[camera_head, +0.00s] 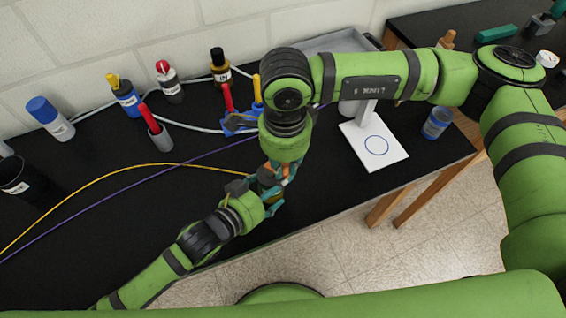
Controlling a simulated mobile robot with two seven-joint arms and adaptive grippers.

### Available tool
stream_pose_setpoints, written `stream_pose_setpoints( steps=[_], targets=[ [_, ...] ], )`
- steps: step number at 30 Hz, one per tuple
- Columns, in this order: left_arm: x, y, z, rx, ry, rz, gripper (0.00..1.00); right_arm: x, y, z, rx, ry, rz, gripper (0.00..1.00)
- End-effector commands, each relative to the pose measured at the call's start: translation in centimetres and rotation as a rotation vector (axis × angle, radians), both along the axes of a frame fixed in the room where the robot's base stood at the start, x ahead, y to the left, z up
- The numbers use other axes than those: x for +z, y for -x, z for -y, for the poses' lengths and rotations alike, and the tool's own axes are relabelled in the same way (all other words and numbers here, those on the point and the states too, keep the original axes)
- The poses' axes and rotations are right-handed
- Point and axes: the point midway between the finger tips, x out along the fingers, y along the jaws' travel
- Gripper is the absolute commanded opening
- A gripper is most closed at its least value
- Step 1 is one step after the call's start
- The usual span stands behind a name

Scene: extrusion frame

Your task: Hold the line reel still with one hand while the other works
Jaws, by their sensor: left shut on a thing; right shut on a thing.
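My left gripper (272,201) reaches up from the lower left over the front edge of the black table. It is shut on a small dark and yellowish thing, apparently the line reel (268,184), mostly hidden by fingers. My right gripper (274,177) points down from above and meets the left gripper at the same spot. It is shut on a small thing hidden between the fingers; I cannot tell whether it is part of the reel. A yellow line (150,164) runs from the left edge to the grippers. A purple line (150,176) runs below it and passes behind my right arm.
Several bottles stand along the wall, including a blue-capped one (50,117) and a black-capped one (220,68). A blue holder (238,123) stands behind the grippers. A white stand (374,146) and a blue jar (436,123) are at right. The table's left front is clear.

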Motion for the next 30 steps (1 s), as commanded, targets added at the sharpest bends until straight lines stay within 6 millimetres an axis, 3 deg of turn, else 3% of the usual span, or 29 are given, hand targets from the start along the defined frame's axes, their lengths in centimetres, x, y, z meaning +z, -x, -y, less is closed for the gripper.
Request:
stream_pose_setpoints(
  steps=[17,18,19,20,30],
  targets=[
    [-0.36,0.25,0.02,-0.003,-0.006,-0.007,0.40,0.00,-0.20,0.02,0.038,-0.002,0.003,0.00],
    [-0.36,0.25,0.02,-0.003,-0.006,-0.007,0.40,0.00,-0.20,0.02,0.038,-0.002,0.003,0.27],
    [-0.36,0.25,0.02,-0.003,-0.006,-0.007,0.40,0.00,-0.19,0.03,0.038,-0.002,0.003,0.39],
    [-0.37,0.25,0.02,-0.003,-0.006,-0.007,0.40,0.01,-0.19,0.03,0.038,-0.002,0.003,0.43],
    [-0.38,0.23,0.00,-0.001,-0.005,-0.009,0.40,0.14,-0.16,0.05,0.038,-0.001,0.002,0.43]
  ],
)
